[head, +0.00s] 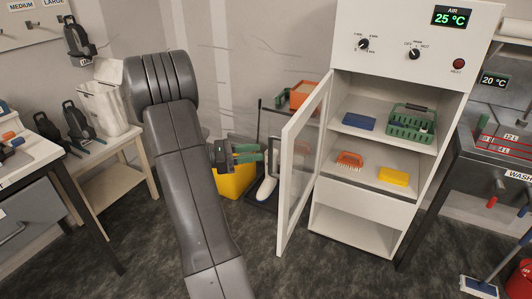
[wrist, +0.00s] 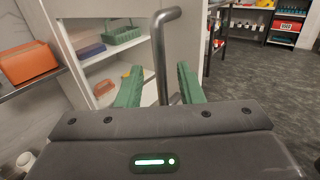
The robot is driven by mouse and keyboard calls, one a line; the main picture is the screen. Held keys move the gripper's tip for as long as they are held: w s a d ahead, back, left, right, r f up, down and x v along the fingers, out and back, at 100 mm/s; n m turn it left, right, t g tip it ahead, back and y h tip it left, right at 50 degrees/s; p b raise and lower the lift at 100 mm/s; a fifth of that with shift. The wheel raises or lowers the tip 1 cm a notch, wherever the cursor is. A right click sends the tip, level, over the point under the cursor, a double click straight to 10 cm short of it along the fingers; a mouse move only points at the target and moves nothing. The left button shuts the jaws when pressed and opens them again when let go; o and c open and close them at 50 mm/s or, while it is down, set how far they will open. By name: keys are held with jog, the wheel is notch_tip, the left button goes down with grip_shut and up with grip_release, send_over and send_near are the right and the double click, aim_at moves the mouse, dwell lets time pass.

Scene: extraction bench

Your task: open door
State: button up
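The white cabinet door (head: 305,160) has a glass pane and stands swung out from the left side of the cabinet, showing the shelves. My gripper (head: 262,153) is to the left of the door's free edge in the head view. In the wrist view, the grey metal bar handle (wrist: 162,55) stands between the two green fingers of my gripper (wrist: 158,80). The fingers are apart, with a gap showing on each side of the bar. I cannot make out the handle in the head view.
The white cabinet (head: 370,235) holds a green basket (head: 408,125), a blue item (head: 358,121), an orange brush (head: 350,159) and a yellow sponge (head: 393,177). A yellow bucket (head: 233,183) stands behind my gripper. A sink bench is at right; floor in front is clear.

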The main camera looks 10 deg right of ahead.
jog(key=a, duration=0.8)
jog(key=shift+b, duration=0.35)
jog(key=shift+s, duration=0.1)
jog(key=p, duration=0.2)
send_over(271, 173)
jog(key=shift+w, duration=0.35)
jog(key=shift+s+d, duration=0.1)
